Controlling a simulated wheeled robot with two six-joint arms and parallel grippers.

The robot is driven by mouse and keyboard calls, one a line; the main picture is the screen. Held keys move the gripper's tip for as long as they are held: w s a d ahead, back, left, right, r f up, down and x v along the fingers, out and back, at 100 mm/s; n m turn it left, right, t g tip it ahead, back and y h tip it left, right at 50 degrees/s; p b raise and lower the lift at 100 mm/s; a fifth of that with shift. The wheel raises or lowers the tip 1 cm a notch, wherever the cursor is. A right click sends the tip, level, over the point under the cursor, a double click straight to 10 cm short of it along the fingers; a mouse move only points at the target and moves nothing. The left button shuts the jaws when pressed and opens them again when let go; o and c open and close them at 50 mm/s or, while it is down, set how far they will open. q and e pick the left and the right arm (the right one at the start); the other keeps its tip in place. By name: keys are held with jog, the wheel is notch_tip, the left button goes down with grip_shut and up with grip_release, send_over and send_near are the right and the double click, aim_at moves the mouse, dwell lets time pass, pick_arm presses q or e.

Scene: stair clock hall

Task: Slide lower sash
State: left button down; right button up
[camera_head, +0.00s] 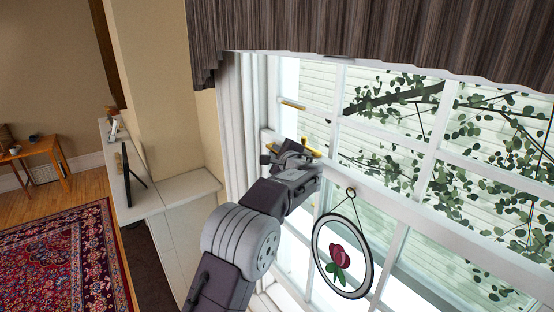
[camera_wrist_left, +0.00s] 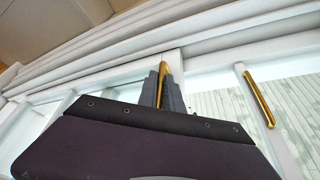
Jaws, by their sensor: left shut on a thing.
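The window's lower sash (camera_head: 376,193) has a white frame, with its top rail running to the right below the upper panes. My left gripper (camera_head: 298,150) is at the left end of this rail. In the left wrist view the fingers (camera_wrist_left: 168,88) are shut on a narrow brass piece (camera_wrist_left: 162,70), which looks like a sash handle. Most of that piece is hidden between the fingers. A second brass handle (camera_wrist_left: 259,99) is to the right, free of the gripper; a brass bar also shows on the window's left side in the head view (camera_head: 293,105). My right gripper is not in view.
A round stained-glass ornament (camera_head: 342,255) with a red flower hangs in front of the lower panes, right of my left arm. A brown pleated valance (camera_head: 380,35) hangs above. A white ledge (camera_head: 180,193) and a patterned rug (camera_head: 65,260) are to the left.

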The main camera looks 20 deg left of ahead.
pick_arm(q)
jog(key=shift+r, duration=0.35)
jog(key=c, duration=1.5)
grip_release()
jog(key=shift+f, duration=0.15)
jog(key=shift+w, duration=0.1)
jog(key=b+v, duration=0.5)
jog(key=v, duration=0.4)
